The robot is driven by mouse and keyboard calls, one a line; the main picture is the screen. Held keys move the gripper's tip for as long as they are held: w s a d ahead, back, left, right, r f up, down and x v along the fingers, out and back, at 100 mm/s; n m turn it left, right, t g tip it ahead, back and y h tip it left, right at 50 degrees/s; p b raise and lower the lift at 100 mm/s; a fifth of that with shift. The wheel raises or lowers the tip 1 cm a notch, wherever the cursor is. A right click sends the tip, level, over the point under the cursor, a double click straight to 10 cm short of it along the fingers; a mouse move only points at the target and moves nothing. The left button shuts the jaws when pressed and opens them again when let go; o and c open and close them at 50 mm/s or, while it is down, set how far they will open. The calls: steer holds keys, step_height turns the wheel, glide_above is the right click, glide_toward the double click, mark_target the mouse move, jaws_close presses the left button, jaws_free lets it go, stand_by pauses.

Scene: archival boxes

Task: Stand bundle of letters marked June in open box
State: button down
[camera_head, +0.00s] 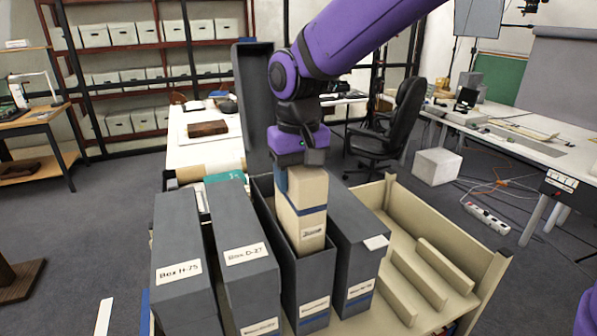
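The bundle of letters (302,200) is a tan block with blue bands and a small handwritten label on its front that I cannot read surely. It stands upright, its lower part inside the open grey box (309,278) and its upper part above the rim. The box's tall dark lid (252,105) stands raised behind it. My gripper (303,168) is directly over the bundle's top and meets it. The fingers are mostly hidden, so I cannot see how they sit on it. The bundle's base is hidden by the box's front wall.
Closed grey boxes, H-75 (178,250) and D-27 (240,245), stand left of the open box. Another grey box (355,245) stands close on its right. The cream cart (395,240) has slotted dividers and free room at right. A black chair (395,125) stands behind.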

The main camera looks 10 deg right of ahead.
steer(key=shift+f, duration=4)
steer(key=shift+c, duration=1.2)
jaws_free()
steer(key=shift+r, duration=3)
